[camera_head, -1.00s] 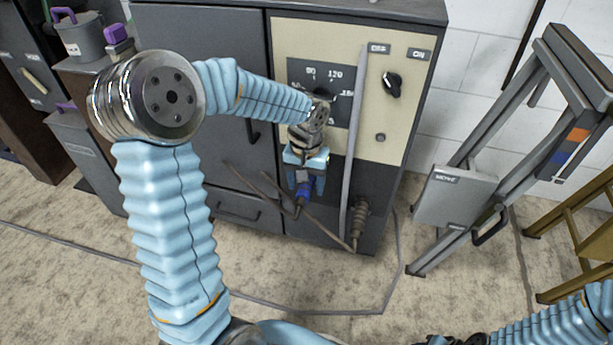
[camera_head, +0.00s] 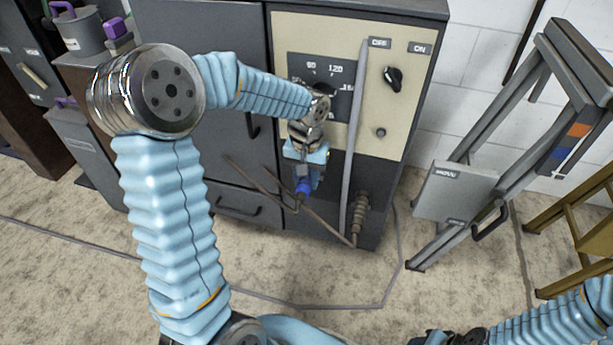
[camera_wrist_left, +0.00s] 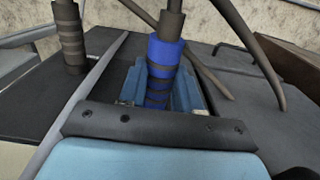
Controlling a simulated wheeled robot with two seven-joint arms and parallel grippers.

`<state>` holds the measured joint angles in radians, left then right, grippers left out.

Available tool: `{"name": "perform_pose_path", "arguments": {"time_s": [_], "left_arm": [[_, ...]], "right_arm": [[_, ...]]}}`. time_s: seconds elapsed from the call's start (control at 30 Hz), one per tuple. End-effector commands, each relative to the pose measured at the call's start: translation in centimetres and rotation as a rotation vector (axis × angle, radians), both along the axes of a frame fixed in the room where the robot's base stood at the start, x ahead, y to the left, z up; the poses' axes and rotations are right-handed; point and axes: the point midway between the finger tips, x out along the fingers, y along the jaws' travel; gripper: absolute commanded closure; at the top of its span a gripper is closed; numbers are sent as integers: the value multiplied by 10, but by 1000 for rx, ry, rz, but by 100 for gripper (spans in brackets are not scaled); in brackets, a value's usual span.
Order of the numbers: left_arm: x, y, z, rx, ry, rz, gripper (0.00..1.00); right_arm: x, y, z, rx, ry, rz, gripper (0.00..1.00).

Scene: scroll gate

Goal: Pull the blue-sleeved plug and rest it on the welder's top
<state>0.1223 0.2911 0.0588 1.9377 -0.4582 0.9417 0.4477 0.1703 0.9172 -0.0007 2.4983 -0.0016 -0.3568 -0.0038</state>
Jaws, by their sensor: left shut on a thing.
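The blue-sleeved plug (camera_head: 303,187) is at the lower front of the welder (camera_head: 415,130), with a brown cable running from it. My left gripper (camera_head: 306,176) is shut on this plug. In the left wrist view, the blue sleeve (camera_wrist_left: 163,52) stands between my two blue fingers (camera_wrist_left: 160,90). My gripper hides the plug's inner end, so I cannot tell whether it sits in a socket. The welder's dark top (camera_head: 390,8) shows at the upper edge of the head view and looks clear there. My right gripper is not seen; only part of that arm shows at the bottom right.
A second, brown ribbed plug (camera_head: 361,213) stands right of a grey upright bar (camera_head: 353,150) on the welder's front. An OFF/ON knob (camera_head: 393,78) is above. A grey folding stand (camera_head: 455,192) is to the right. Brown cables (camera_head: 262,180) hang close by the gripper.

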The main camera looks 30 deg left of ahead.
Motion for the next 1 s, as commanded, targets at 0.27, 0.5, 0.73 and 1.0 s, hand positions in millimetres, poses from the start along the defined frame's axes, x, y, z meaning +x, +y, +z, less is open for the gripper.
{"name": "perform_pose_path", "arguments": {"time_s": [0.27,0.5,0.73,1.0], "left_arm": [[-2,-1,0,0,0,0,100],[-3,-1,0,0,0,0,100],[-7,-2,0,0,-1,0,100],[-18,-4,0,0,-1,0,100]], "right_arm": [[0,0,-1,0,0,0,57],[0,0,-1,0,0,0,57],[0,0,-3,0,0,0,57],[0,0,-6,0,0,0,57]]}}
